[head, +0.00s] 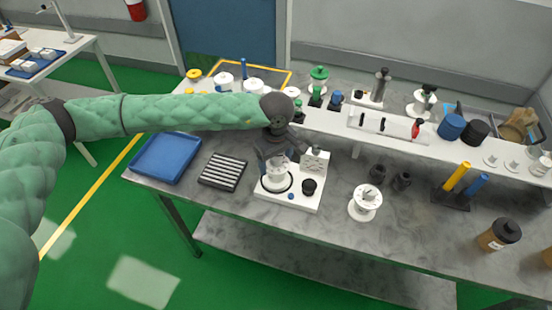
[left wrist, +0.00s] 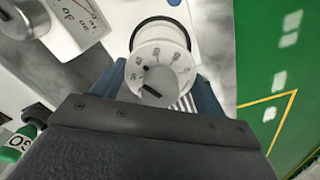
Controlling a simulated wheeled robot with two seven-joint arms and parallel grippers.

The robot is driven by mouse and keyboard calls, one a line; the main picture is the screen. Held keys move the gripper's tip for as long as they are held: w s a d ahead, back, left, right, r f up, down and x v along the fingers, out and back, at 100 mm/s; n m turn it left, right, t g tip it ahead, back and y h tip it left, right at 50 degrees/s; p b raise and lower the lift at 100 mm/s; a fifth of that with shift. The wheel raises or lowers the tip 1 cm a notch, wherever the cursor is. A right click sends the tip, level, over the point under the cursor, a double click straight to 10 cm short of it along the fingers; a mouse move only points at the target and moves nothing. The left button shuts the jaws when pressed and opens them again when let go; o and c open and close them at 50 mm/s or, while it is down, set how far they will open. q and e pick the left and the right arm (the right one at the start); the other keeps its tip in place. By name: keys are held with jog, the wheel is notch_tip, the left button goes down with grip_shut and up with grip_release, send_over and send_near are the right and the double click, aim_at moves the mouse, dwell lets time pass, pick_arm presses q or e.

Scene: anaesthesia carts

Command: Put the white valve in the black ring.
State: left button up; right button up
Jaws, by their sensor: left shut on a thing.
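The white valve (left wrist: 160,62), a round white body with a dial face marked with numbers, is between the blue-grey fingers of my left gripper (left wrist: 160,90) in the left wrist view. My left gripper (head: 272,163) is shut on the valve (head: 275,176) in the head view, over the white base unit (head: 301,200). The black ring (head: 277,192) is on that unit and shows around the valve's lower part. In the left wrist view the ring (left wrist: 150,23) shows as a dark arc beyond the valve. I cannot tell whether the valve rests inside it. My right gripper is not in view.
A black knob (head: 309,186) and a gauge block (head: 315,160) stand close to the valve on the unit. A ribbed dark tray (head: 222,172) and a blue tray (head: 165,158) lie to the left. A white spool-like part (head: 365,203) stands to the right.

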pick_arm(q)
jog(key=shift+f, duration=0.1)
jog(key=o, duration=1.4)
jog(key=shift+o, duration=0.3)
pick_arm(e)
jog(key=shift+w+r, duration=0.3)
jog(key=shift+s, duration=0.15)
